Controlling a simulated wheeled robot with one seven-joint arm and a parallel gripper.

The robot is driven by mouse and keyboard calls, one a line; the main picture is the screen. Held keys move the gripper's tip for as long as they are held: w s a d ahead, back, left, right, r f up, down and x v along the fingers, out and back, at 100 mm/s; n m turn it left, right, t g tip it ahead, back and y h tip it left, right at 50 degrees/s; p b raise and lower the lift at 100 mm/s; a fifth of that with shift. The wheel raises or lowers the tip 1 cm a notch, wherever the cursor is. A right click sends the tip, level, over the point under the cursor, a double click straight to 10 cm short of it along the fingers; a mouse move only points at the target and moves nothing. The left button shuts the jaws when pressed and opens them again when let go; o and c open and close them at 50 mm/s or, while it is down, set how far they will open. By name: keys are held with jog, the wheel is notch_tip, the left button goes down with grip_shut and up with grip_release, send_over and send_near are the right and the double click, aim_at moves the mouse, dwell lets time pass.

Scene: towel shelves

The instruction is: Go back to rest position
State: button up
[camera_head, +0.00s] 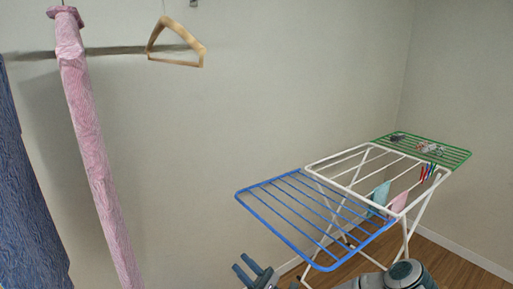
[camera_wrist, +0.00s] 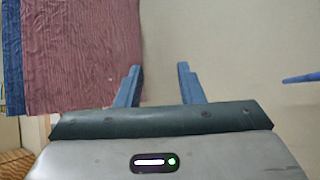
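My gripper (camera_head: 251,266) shows at the bottom middle of the head view, in front of the lower end of the drying rack. In the wrist view its two blue fingers (camera_wrist: 160,86) stand apart with nothing between them; only bare wall shows behind the gap. The left finger overlaps the edge of a pink towel (camera_wrist: 80,50) in that view, but I cannot tell any contact. Part of my arm shows at the bottom right of the head view.
A drying rack (camera_head: 300,172) with blue, white and green sections stands right of middle, holding small cloths and clothespins. At left hang a pink towel (camera_head: 92,150) and a blue towel (camera_head: 28,200). Wall between is clear.

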jog(key=s+r+n+g+h, duration=0.3)
jog(key=s+n+g+h, duration=0.7)
jog(key=s+n+g, duration=0.85)
jog(key=s+d+r+n+t+h, duration=0.2)
jog(key=d+r+h, duration=0.4)
jog(key=d, duration=0.3)
jog(key=s+d+r+n+t+h+p, duration=0.1)
jog(key=s+d+r+n+t+h, duration=0.2)
jog(key=d, duration=0.6)
notch_tip(320, 180, up, 3)
jog(key=s+t+h, duration=0.2)
jog(key=t+h, duration=0.1)
jog(key=shift+d+n+t+h, duration=0.2)
jog(key=shift+n+t+h, duration=0.1)
jog(key=shift+n+t, duration=0.05)
